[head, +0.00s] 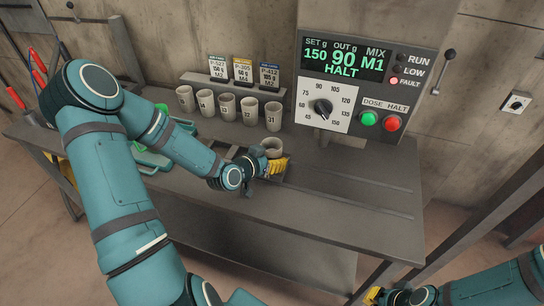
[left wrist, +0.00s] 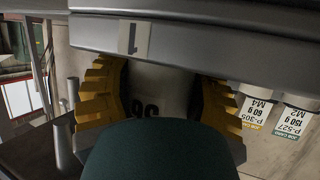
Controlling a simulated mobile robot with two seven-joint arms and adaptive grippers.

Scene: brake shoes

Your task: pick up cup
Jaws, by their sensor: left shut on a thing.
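My left gripper (head: 270,164) is shut on a grey cup (head: 272,147) over the table in front of the control machine. In the left wrist view, the yellow fingers sit on both sides of the cup (left wrist: 160,88), which bears dark digits partly hidden by the dark green body of my gripper. Several more grey numbered cups stand in a row to the left and behind, among them one marked 31 (head: 273,117). My right gripper (head: 374,295) shows only as a yellow bit at the bottom edge; its opening cannot be made out.
The control machine (head: 365,85) reads 150, 90 M1 and HALT, with a dial and green and red buttons. Three label cards (head: 243,70) stand on a shelf behind the cups. A green tray (head: 150,150) lies at the left. The table's right side (head: 350,190) is clear.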

